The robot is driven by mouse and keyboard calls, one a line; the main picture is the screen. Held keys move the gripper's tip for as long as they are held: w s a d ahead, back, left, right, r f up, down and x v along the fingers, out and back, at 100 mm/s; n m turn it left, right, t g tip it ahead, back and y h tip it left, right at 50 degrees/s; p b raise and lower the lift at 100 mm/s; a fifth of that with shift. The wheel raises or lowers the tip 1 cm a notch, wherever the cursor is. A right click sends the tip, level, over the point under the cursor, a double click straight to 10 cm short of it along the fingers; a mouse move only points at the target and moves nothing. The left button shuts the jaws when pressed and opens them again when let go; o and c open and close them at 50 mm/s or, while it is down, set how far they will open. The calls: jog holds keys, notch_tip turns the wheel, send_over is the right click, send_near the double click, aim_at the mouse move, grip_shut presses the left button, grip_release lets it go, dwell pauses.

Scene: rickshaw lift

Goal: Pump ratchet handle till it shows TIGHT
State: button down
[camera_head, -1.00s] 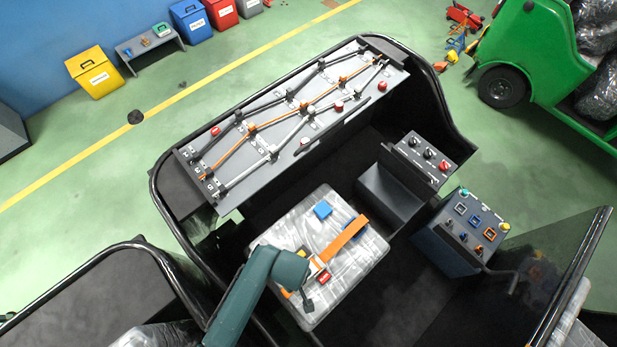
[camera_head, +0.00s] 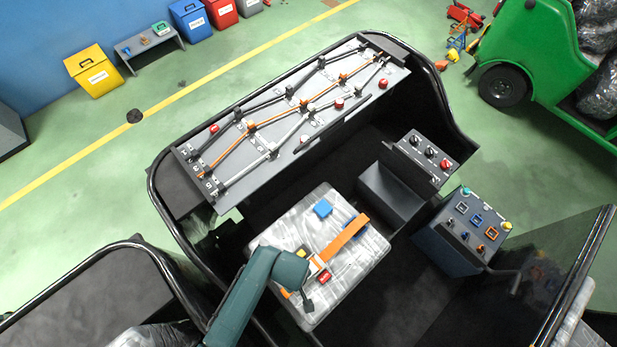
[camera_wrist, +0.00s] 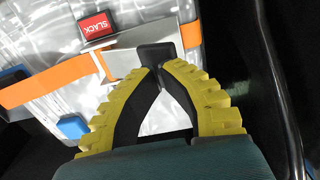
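The ratchet (camera_wrist: 122,57) sits on an orange strap (camera_wrist: 45,88) across a clear-wrapped load (camera_head: 355,262). Its red indicator (camera_wrist: 95,26) reads SLACK in the wrist view, and shows as a small red patch in the head view (camera_head: 324,276). The black ratchet handle (camera_wrist: 155,52) sticks out at the end of the ratchet. My gripper (camera_wrist: 163,68) has yellow ribbed fingers with black inner faces. Its tips converge and look shut on the handle, though the exact contact is partly hidden. In the head view my arm's end covers part of the ratchet.
A board with rods and knobs (camera_head: 205,175) stands behind. Two control boxes (camera_head: 425,160) (camera_head: 450,250) stand to the right. A dark curved rail (camera_wrist: 280,85) runs close right of my gripper in the wrist view.

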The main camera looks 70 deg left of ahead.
jog(key=shift+f+b, duration=1.4)
jog(key=shift+f, duration=0.9)
notch_tip(320, 180, up, 9)
jog(key=p, duration=0.9)
jog(key=shift+f, duration=0.2)
